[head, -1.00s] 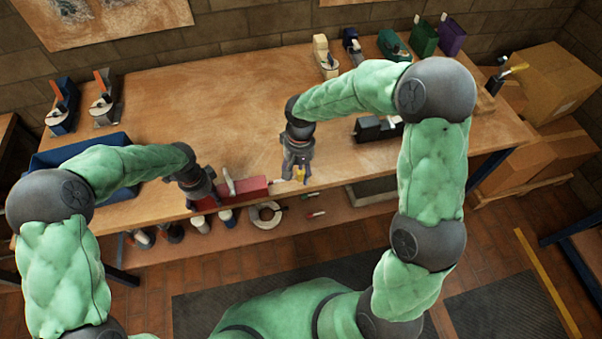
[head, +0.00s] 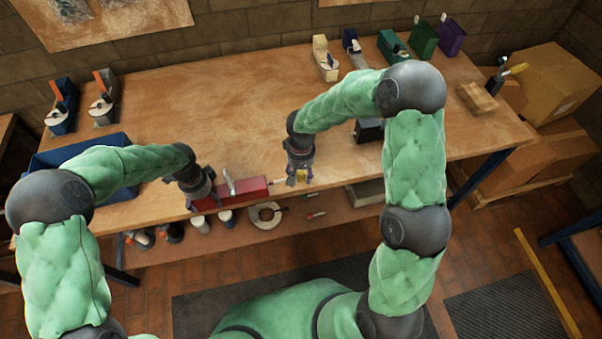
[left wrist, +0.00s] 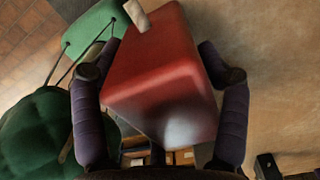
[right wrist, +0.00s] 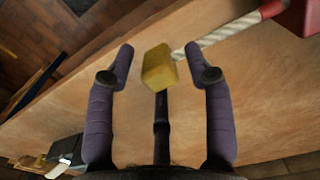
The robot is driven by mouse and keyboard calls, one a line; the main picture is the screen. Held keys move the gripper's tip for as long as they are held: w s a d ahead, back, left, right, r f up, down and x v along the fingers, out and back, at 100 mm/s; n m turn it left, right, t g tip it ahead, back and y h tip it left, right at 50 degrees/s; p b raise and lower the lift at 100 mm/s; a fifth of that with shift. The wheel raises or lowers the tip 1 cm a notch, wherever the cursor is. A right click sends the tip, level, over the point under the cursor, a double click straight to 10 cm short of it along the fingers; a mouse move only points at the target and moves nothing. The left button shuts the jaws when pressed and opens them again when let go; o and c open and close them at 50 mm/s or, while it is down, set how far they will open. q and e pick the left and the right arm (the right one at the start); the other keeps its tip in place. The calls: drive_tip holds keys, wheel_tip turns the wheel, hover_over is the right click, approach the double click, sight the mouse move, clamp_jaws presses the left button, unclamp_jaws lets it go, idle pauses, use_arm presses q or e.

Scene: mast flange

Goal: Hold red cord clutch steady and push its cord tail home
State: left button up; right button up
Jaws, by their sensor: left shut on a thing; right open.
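The red cord clutch (head: 252,187) lies at the front edge of the workbench with a pale lever on top. My left gripper (head: 196,203) is shut on its left part; in the left wrist view the red body (left wrist: 160,75) sits between the fingers. A whitish cord (right wrist: 225,30) leaves the clutch through a red collar and runs to a yellow block (right wrist: 160,68). My right gripper (right wrist: 160,62) is open, its fingers apart on both sides of the yellow block. A black stem shows below the block. Whether cord and block join is unclear.
A blue bin (head: 60,155) stands at the left of the workbench (head: 210,95). Several tools line the back edge. A black box (head: 369,130) is partly behind my right arm. Items lie on the lower shelf. The middle of the bench is clear.

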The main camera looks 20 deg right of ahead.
drive_tip(key=shift+f, duration=0.5)
clamp_jaws()
drive_tip(key=a, duration=0.7)
drive_tip(key=shift+w+a, duration=0.15)
drive_tip(key=shift+w, duration=0.05)
drive_tip(key=shift+a, duration=0.25)
use_arm(q)
drive_tip(key=shift+d, duration=0.1)
use_arm(e)
unclamp_jaws()
